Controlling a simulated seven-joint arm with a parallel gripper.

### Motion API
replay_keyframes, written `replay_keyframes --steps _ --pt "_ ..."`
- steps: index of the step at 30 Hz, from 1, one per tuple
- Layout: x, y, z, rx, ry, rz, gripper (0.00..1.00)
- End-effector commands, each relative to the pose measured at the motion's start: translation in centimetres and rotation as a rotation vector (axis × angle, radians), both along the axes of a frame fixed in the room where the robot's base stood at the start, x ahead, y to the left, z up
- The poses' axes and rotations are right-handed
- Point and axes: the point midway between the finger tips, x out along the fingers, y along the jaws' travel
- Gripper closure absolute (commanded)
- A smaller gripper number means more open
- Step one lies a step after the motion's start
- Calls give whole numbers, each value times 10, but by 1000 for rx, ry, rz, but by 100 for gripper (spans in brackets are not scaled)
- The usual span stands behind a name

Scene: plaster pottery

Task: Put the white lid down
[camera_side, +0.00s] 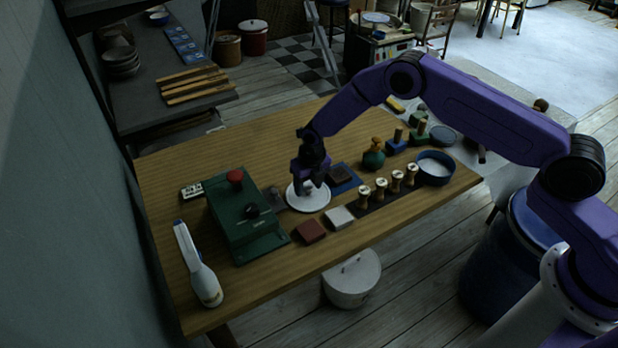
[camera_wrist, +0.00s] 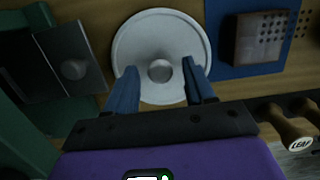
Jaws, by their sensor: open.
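The white lid (camera_side: 309,198) lies flat on the wooden table, between the green machine and the blue mat. In the wrist view the round white lid (camera_wrist: 160,38) has a grey knob (camera_wrist: 161,71) at its middle. My gripper (camera_side: 310,187) is just above the lid, pointing down. In the wrist view the blue fingers of my gripper (camera_wrist: 162,88) stand apart on either side of the knob, with a gap to it on both sides. Whether the fingertips touch the lid cannot be told.
A green machine (camera_side: 243,222) with a red knob stands left of the lid. A blue mat (camera_side: 345,174) with a brown block lies to the right. Several wooden-handled stamps (camera_side: 380,187), a red block (camera_side: 311,231) and a white block (camera_side: 341,217) are in front.

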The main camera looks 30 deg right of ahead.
Motion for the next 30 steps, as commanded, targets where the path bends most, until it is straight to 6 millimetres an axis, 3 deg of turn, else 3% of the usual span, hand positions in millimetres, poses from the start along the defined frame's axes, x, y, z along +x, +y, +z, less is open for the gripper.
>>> replay_keyframes --steps 5,21,30 --pt "-1 1 16 1 -2 0 46" --pt "-15 1 106 1 -2 0 46" --pt "-18 0 120 0 2 0 46"
